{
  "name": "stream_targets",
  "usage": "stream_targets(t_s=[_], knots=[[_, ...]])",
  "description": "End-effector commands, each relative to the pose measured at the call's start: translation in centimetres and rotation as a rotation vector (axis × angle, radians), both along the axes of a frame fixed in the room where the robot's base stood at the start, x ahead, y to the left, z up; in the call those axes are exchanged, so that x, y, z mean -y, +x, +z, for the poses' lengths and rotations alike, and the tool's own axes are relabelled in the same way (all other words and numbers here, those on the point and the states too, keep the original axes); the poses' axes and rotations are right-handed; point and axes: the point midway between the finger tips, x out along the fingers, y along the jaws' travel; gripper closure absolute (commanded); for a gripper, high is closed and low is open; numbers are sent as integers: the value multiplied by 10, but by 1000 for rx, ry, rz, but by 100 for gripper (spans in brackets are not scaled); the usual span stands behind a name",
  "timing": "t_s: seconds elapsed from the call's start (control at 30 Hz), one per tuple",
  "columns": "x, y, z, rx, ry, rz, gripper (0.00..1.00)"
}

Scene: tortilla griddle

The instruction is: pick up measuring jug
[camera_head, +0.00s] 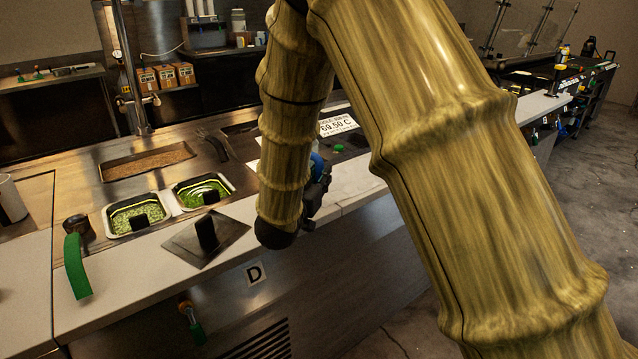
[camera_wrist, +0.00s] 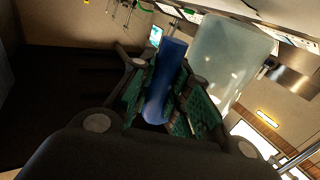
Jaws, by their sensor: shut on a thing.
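The measuring jug shows in the wrist view as a pale translucent body (camera_wrist: 230,62) with a blue handle (camera_wrist: 168,75). My gripper (camera_wrist: 160,92) is shut on the blue handle, with its green ridged pads on either side. The jug's body lies beside the fingers, to the right in the picture. In the head view, my gripper (camera_head: 316,190) is partly hidden behind my arm, above the counter's front edge. A small blue part of the jug (camera_head: 318,165) shows there; the rest of the jug is hidden. I cannot tell from these frames whether it touches the counter.
The steel counter holds two green-filled trays (camera_head: 138,214) (camera_head: 203,191), a flat metal press (camera_head: 206,240) and a green-handled tool (camera_head: 76,265). A temperature sign (camera_head: 337,124) stands behind my arm. Boxes (camera_head: 166,76) sit on a back shelf. Open floor lies to the right.

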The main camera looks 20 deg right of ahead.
Motion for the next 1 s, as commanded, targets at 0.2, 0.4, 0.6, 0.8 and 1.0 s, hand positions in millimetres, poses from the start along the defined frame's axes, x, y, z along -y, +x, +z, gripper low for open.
stream_targets(t_s=[0.2,0.4,0.6,0.8,1.0], knots=[[-9,-23,17,0,-3,1,100],[-25,-66,21,1,-2,2,100],[-39,-108,25,-1,-2,0,100],[-50,-135,28,1,-1,1,100],[-54,-147,32,0,-1,3,100]])
